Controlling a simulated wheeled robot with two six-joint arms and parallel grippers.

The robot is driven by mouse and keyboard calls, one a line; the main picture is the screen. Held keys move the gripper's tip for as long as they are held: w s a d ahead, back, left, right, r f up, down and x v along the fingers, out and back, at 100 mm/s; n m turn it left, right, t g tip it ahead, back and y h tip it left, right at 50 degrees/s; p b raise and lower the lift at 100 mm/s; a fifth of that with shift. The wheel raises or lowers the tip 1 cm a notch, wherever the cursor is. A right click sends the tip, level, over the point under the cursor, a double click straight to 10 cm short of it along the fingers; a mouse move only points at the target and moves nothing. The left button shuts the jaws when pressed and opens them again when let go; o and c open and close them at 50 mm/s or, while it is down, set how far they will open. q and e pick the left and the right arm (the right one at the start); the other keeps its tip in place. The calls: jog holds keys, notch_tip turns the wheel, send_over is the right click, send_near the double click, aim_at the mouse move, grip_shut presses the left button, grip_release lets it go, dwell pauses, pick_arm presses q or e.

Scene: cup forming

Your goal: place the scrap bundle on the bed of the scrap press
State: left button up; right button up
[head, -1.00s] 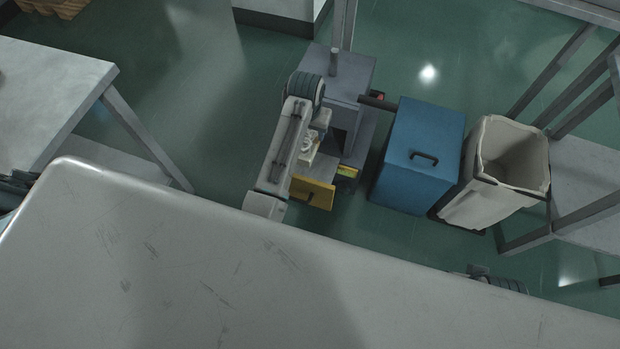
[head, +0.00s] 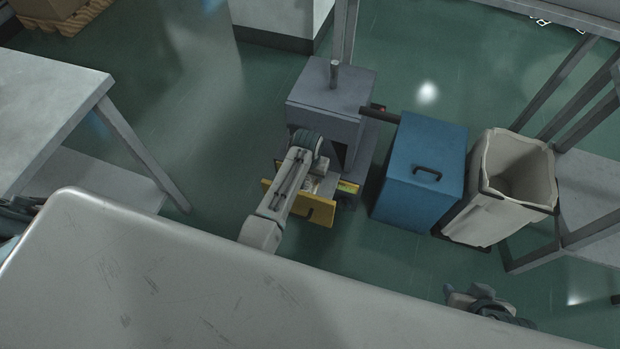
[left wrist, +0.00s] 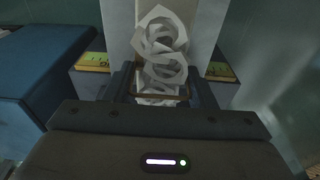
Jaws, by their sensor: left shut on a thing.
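The scrap bundle (left wrist: 162,55), a clump of pale curled strips, sits between the fingers of my left gripper (left wrist: 160,90) in the left wrist view. The gripper is shut on it. In the head view my left gripper (head: 314,184) is at the front of the scrap press (head: 330,90), a grey machine with a yellow front panel (head: 318,212). The arm and gripper hide much of the press bed and the bundle there. I cannot tell whether the bundle touches the bed.
A blue bin (head: 420,165) with a black handle stands close to the right of the press. A pale lined bin (head: 510,180) is beside it. A grey table (head: 50,90) is at left, with open green floor between it and the press.

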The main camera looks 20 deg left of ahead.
aim_at(308, 183)
pick_arm(q)
jog(key=shift+f, duration=1.15)
pick_arm(e)
jog(key=shift+w+a+f+t, duration=0.25)
jog(key=shift+t, duration=0.05)
pick_arm(q)
jog(key=o, duration=1.2)
jog(key=shift+f, duration=0.1)
jog(key=shift+c, duration=0.2)
notch_tip(308, 183, up, 12)
jog(key=s+p, duration=0.1)
jog(key=p, duration=0.1)
jog(key=shift+s+p, duration=0.2)
jog(key=shift+p, duration=0.15)
pick_arm(e)
jog(key=s+d+r+g, duration=0.1)
jog(key=s+d+r+g+h, duration=0.1)
jog(key=r, duration=0.1)
jog(key=shift+s+d+g, duration=0.2)
jog(key=shift+d+g, duration=0.1)
jog(key=shift+d, duration=0.05)
